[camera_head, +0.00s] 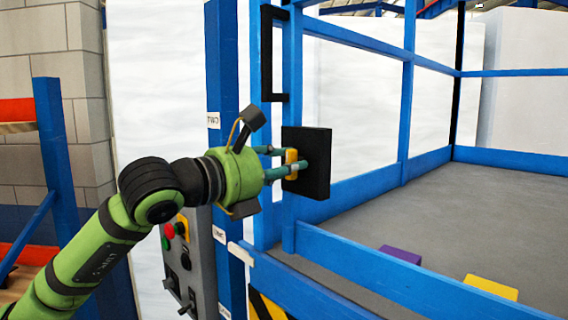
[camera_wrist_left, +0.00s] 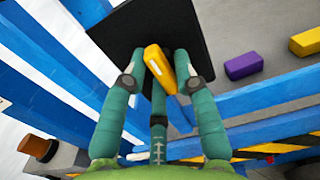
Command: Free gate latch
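The gate latch is a yellow handle (camera_head: 291,162) on a black square plate (camera_head: 317,160) fixed to the blue gate frame. In the left wrist view the yellow handle (camera_wrist_left: 158,66) stands tilted in front of the black plate (camera_wrist_left: 124,28). My left gripper (camera_head: 284,161) is at the handle, with teal fingers above and below it in the head view. In the left wrist view the left gripper (camera_wrist_left: 159,62) is open, with fingers on both sides of the handle. A gap shows on the left; contact on the right is unclear. My right gripper is out of view.
A grey control box (camera_head: 195,255) with buttons stands below my left arm, beside a blue post (camera_head: 222,130). Blue rails (camera_head: 365,265) enclose a grey platform (camera_head: 465,215). A purple block (camera_head: 400,254) and a yellow block (camera_head: 490,287) lie on it. A black vertical handle (camera_head: 267,55) is above the plate.

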